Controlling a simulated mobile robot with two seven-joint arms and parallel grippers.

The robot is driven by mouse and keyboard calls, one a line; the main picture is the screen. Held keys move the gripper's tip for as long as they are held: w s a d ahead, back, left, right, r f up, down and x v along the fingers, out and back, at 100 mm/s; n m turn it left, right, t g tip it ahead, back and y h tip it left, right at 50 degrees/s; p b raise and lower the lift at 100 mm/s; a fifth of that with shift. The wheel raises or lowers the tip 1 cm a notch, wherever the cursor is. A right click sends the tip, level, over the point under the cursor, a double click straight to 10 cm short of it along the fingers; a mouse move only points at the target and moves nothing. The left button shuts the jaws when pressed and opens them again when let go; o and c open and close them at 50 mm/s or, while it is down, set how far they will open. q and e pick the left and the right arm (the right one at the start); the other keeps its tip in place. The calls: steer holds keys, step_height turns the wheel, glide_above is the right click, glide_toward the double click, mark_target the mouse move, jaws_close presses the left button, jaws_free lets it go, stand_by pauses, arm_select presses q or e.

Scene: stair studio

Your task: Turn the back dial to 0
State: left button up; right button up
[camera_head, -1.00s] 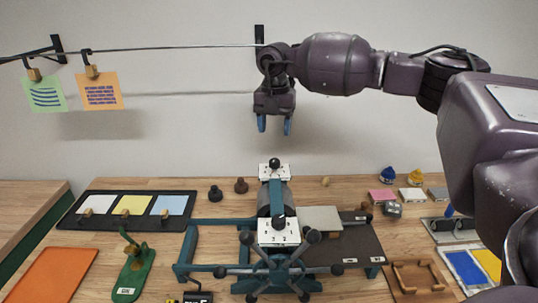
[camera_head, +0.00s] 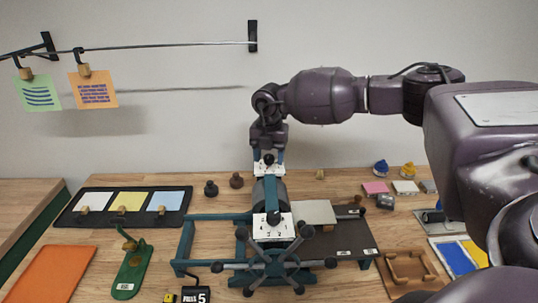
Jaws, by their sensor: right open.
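The back dial (camera_head: 269,159) is a black knob on a white plate at the far end of the press (camera_head: 270,190). The front dial (camera_head: 273,218) is a black knob on a white numbered plate nearer to me. My right gripper (camera_head: 268,158) points down with its blue fingers on either side of the back dial's knob. The fingers are apart. I cannot tell whether they touch the knob, and the numbers on the back plate are hidden or too small to read. My left gripper is not in view.
The press has a dark spoked handwheel (camera_head: 270,268) at its front. Two small dark knobs (camera_head: 224,184) stand left of the back dial. A green stapler-like tool (camera_head: 132,265) and an orange sheet (camera_head: 48,272) lie at the left. Cards hang on a wire above.

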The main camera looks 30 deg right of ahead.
steer(key=c, duration=0.9)
